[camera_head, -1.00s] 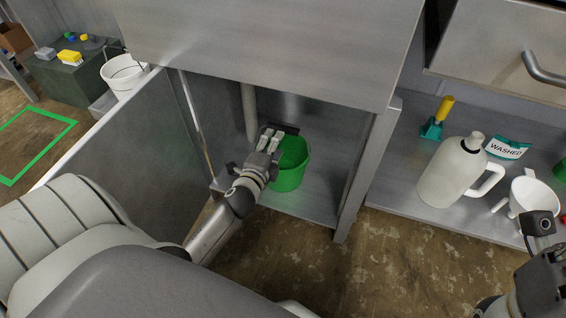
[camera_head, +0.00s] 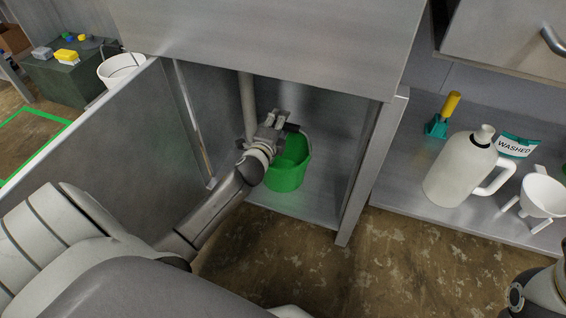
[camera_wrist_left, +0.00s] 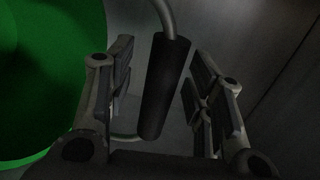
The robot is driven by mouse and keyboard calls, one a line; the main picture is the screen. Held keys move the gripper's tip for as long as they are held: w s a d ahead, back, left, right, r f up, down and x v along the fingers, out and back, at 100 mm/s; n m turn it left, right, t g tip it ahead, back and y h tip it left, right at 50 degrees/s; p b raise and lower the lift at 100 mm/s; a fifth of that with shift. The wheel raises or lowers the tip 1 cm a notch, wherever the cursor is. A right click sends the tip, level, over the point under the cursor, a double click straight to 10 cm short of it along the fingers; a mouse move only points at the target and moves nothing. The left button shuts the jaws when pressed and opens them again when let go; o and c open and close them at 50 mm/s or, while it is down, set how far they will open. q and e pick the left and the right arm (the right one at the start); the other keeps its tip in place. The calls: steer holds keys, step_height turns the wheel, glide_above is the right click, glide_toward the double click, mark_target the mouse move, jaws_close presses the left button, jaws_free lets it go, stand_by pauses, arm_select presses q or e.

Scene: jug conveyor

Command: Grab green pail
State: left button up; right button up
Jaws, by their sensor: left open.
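The green pail (camera_head: 287,172) stands on the floor of the open cabinet under the metal counter. My left gripper (camera_head: 277,119) is inside the cabinet at the pail's upper rim. In the left wrist view the pail's green wall (camera_wrist_left: 40,75) fills the left side. Its black handle grip (camera_wrist_left: 165,85) on a wire bail lies between the two open fingers of my left gripper (camera_wrist_left: 160,95), with gaps showing on both sides. My right gripper is out of view; only part of my right arm shows at the lower right corner.
The cabinet door (camera_head: 110,150) stands open on the left. The cabinet post (camera_head: 370,170) bounds the right side, and a vertical pipe (camera_head: 247,105) is behind the gripper. A white jug (camera_head: 458,172) and a white funnel (camera_head: 543,195) stand on the right shelf.

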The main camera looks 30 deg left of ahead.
arm_select(q)
steer(key=shift+c, duration=0.4)
jaws_close()
steer(key=shift+r, duration=0.15)
